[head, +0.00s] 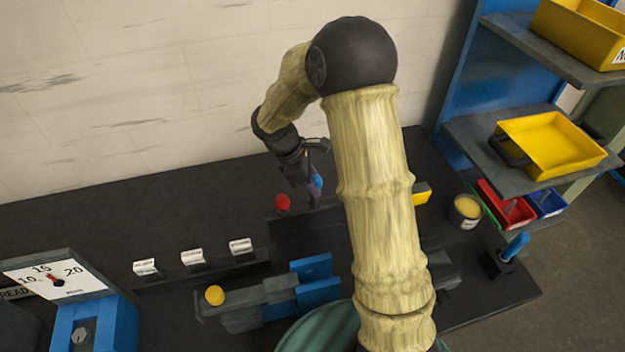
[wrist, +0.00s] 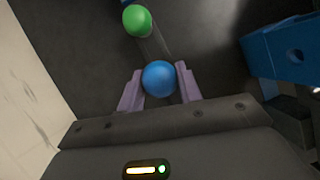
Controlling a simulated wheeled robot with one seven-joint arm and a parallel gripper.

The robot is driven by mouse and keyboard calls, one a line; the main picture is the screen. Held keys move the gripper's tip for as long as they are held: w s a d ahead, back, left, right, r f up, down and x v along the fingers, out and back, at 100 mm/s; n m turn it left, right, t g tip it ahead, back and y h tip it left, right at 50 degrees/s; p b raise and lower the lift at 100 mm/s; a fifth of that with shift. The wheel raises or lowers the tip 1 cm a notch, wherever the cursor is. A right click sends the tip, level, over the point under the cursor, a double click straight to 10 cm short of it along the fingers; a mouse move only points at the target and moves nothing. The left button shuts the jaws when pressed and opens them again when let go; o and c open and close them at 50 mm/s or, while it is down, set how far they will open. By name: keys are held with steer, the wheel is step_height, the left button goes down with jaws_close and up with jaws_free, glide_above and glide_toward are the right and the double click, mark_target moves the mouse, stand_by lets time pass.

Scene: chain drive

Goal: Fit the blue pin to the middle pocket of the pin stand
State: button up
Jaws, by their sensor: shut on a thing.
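My gripper (head: 313,187) is over the back of the dark bench, its fingers on either side of the blue pin (head: 317,181). In the wrist view the pin's round blue head (wrist: 159,78) sits between the two pale purple fingertips (wrist: 159,88). The pin's lower end is hidden, so I cannot tell whether it is in a pocket or clear. A green round head (wrist: 137,20) lies beyond it, near a narrow dark strip. A dark rail with three white labels (head: 192,258) stands at the front left. I cannot tell for sure which part is the pin stand.
A red round head (head: 282,203) is left of my gripper. A yellow knob (head: 214,295) on a grey block and blue blocks (head: 312,268) are in front. A dial (head: 55,279) is at left; a tin (head: 466,210) and shelves with yellow bins (head: 552,143) are at right.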

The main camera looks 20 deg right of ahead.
steer(key=shift+f+b, duration=1.4)
steer(key=shift+f, duration=1.05)
steer(key=o, duration=1.2)
steer(key=shift+o, duration=0.2)
steer(key=v, duration=1.7)
steer(key=shift+r+b, duration=0.2)
steer(key=shift+b, duration=0.1)
steer(key=shift+a, duration=0.1)
steer(key=s+d+f+m+t+y, duration=0.2)
steer(key=s+d+f+m, duration=0.1)
steer(key=s+m, duration=0.4)
steer(key=s+d+f+m+t+y, duration=0.1)
steer(key=s+d+f+m, duration=0.3)
steer(key=s+m, duration=0.4)
steer(key=shift+s+d+f+t+y, duration=0.2)
steer(key=shift+s+f+t+y, duration=0.2)
steer(key=shift+s+f+y, duration=0.4)
